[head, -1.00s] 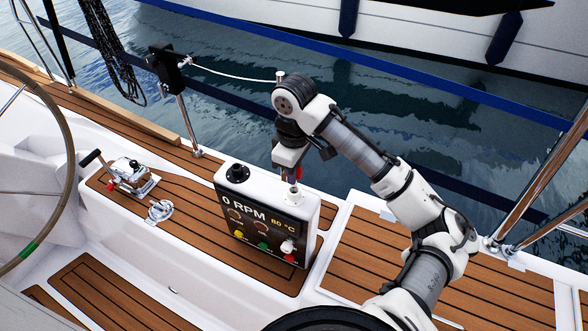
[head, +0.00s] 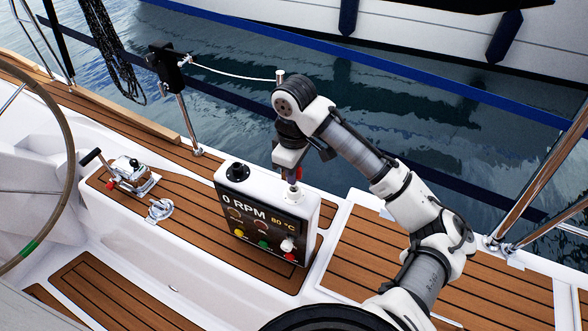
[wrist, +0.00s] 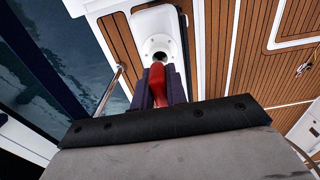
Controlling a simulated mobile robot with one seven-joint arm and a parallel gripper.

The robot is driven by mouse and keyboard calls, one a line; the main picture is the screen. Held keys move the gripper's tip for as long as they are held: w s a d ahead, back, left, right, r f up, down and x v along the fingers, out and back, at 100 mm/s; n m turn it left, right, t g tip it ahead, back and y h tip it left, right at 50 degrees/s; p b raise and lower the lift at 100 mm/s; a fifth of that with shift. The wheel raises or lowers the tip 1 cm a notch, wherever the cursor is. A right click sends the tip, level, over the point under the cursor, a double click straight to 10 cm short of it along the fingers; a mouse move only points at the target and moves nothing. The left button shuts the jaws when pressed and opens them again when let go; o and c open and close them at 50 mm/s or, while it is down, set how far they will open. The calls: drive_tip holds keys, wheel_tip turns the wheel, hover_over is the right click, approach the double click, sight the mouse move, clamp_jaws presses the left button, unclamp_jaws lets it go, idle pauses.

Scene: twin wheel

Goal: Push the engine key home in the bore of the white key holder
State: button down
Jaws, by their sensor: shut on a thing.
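The engine key's red grip (wrist: 157,82) is held between the two fingers of my gripper (wrist: 160,85) in the wrist view. My gripper (head: 295,180) points down over the right end of the console top in the head view. The white key holder (head: 292,196) stands on that end, right below the fingers. In the wrist view the holder (wrist: 151,46) shows a dark bore just ahead of the key's far end. The key's shaft is mostly hidden, and I cannot tell how far it sits in the bore.
The console (head: 262,232) has a 0 RPM display and coloured buttons on its front. A black round knob (head: 237,173) is on its top left. A throttle lever (head: 128,174) stands on the teak to the left. Teak decking (head: 345,262) right of the console is clear.

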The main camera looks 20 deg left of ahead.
drive_tip(key=shift+f+b, duration=0.8)
drive_tip(key=shift+f, duration=0.75)
drive_tip(key=c, duration=1.3)
unclamp_jaws()
drive_tip(key=shift+c, duration=0.2)
drive_tip(key=shift+r, duration=0.1)
wheel_tip(320, 180, up, 14)
drive_tip(key=shift+f+b, duration=0.15)
drive_tip(key=shift+b, duration=0.35)
